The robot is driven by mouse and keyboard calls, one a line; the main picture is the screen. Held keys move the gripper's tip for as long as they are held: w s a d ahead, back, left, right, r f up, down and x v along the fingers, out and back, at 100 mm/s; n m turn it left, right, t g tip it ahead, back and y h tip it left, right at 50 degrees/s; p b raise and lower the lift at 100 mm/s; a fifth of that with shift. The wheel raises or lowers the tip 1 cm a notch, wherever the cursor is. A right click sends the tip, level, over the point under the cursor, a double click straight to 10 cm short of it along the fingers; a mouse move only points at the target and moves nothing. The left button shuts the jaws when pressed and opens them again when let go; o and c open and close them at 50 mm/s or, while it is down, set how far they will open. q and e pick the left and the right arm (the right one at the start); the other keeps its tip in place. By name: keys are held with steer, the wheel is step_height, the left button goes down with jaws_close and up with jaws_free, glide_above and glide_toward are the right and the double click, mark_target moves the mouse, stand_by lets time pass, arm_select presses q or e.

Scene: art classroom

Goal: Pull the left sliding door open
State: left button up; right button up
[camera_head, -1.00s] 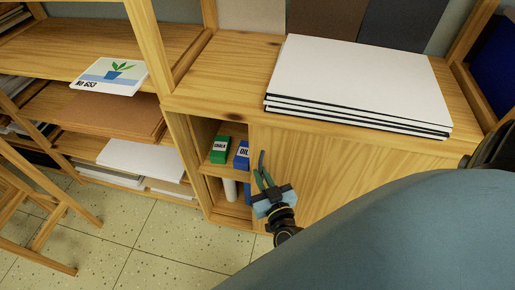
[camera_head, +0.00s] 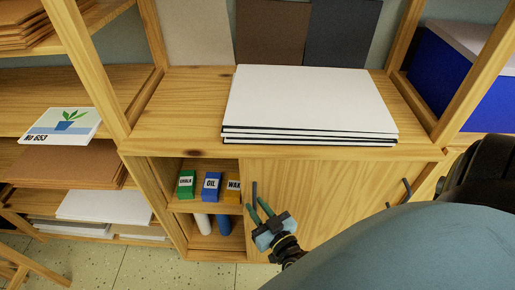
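The left sliding door (camera_head: 320,205) is a plain wooden panel on the low cabinet. It stands partly open, with a gap at its left side. Its dark upright handle (camera_head: 254,190) is near its left edge. My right gripper (camera_head: 259,208) is at this handle, with its two green fingers a little apart. The fingers overlap the handle's lower part, so I cannot tell whether they touch it or are around it. A second dark handle (camera_head: 407,189) shows farther right, partly behind my arm. My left gripper is not in view.
White boards (camera_head: 308,103) lie on the cabinet top. Open shelves (camera_head: 75,163) stand at the left. My arm hides the lower right.

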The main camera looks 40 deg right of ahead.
steer(key=shift+o, duration=0.6)
